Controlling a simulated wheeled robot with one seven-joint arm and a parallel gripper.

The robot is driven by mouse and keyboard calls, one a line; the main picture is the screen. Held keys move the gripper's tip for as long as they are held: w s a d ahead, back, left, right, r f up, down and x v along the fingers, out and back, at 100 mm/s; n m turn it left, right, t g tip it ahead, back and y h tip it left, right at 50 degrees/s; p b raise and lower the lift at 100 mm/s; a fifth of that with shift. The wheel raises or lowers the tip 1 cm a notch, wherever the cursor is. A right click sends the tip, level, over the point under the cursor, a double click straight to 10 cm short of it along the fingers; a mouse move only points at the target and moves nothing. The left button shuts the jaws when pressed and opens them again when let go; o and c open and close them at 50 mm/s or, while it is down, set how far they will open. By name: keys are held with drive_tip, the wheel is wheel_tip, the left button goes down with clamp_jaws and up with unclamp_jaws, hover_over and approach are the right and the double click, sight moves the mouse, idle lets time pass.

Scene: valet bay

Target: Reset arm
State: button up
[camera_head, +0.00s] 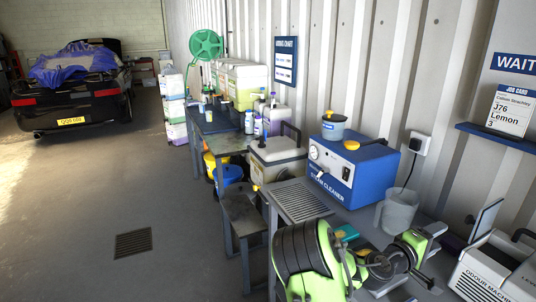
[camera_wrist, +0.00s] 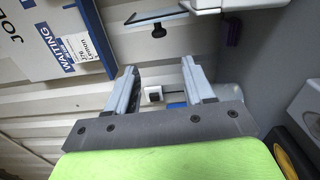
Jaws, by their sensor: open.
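My gripper (camera_wrist: 160,75) shows in the wrist view with its two grey fingers spread apart. It is open, and nothing is held between the fingers. A white wall socket shows small in the gap, well beyond the fingertips. In the head view my green and black arm is folded low at the front, over the near end of the bench. The gripper's fingers are hard to make out there.
A blue steam cleaner (camera_head: 352,172) with a small tub (camera_head: 333,128) on top stands on the bench. A grey jug (camera_head: 398,212) is close behind my arm. An odour machine (camera_head: 500,268) is at the right. A job card (camera_head: 511,110) stands on a blue shelf. Floor at left is clear.

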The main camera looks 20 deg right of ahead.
drive_tip(key=s+a+f+m+t+y, duration=0.1)
drive_tip(key=s+a+m+y, duration=0.15)
drive_tip(key=a+y, duration=0.55)
drive_tip(key=s+a+f+m+t+y, duration=0.1)
drive_tip(key=a+m+y, duration=0.3)
drive_tip(key=a, duration=0.8)
drive_tip(key=s+a+r+n+y, duration=0.2)
drive_tip(key=s+a, duration=0.4)
drive_tip(key=a, duration=0.3)
drive_tip(key=s+a+r+n+y, duration=0.2)
drive_tip(key=s+a+y, duration=0.1)
drive_tip(key=s+a, duration=0.4)
drive_tip(key=a, duration=0.3)
drive_tip(key=shift+t+y, duration=0.4)
